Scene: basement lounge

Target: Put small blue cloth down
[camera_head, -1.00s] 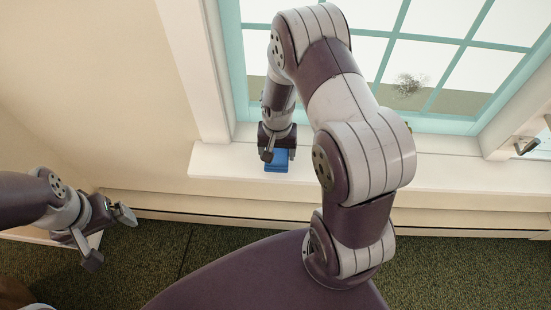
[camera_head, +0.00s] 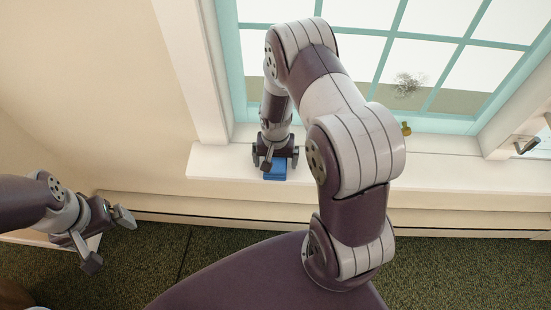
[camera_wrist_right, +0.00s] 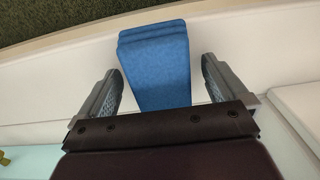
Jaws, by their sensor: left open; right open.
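The small blue cloth (camera_head: 275,171), folded into a stack, lies on the white window sill (camera_head: 225,164). It also shows in the right wrist view (camera_wrist_right: 157,65), between the two fingers with a gap on each side. My right gripper (camera_head: 278,160) is open just above and behind the cloth, its fingers spread to either side. In the right wrist view the open right gripper (camera_wrist_right: 160,88) appears apart from the cloth. My left gripper (camera_head: 108,240) is open and empty at the left, over the floor and away from the sill.
A teal-framed window (camera_head: 243,80) rises behind the sill. A small yellow-green object (camera_head: 406,129) stands at the back of the sill, right of my right arm. The sill is bare to the left of the cloth. Green carpet (camera_head: 150,260) lies below.

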